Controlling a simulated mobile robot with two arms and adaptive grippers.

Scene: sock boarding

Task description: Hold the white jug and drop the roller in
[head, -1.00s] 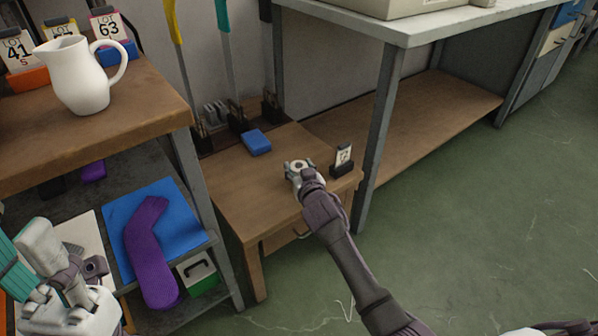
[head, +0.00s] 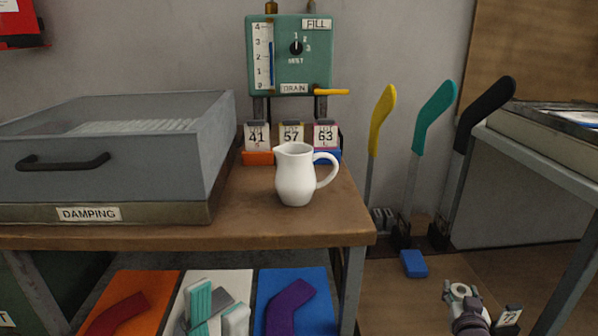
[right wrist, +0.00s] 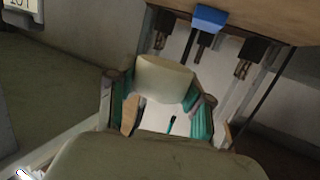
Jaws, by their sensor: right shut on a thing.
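The white jug (head: 296,176) stands upright on the brown wooden bench top in the head view, its handle to the right. My right gripper (head: 462,292) is low at the right, over the lower wooden surface and well apart from the jug. It is shut on a pale roller (right wrist: 165,78), seen between its teal-padded fingers in the right wrist view; the fingers partly hide it. My left gripper (head: 217,300) is below the bench's front edge, over the white board. Its teal-padded fingers stand apart and look empty.
A grey damping box (head: 110,160) fills the bench's left side. Number cards (head: 291,137) stand behind the jug. Yellow, teal and black upright boards (head: 432,115) stand to the right. A blue block (head: 413,264) lies near my right gripper. A purple sock (head: 288,308) lies on a blue board below.

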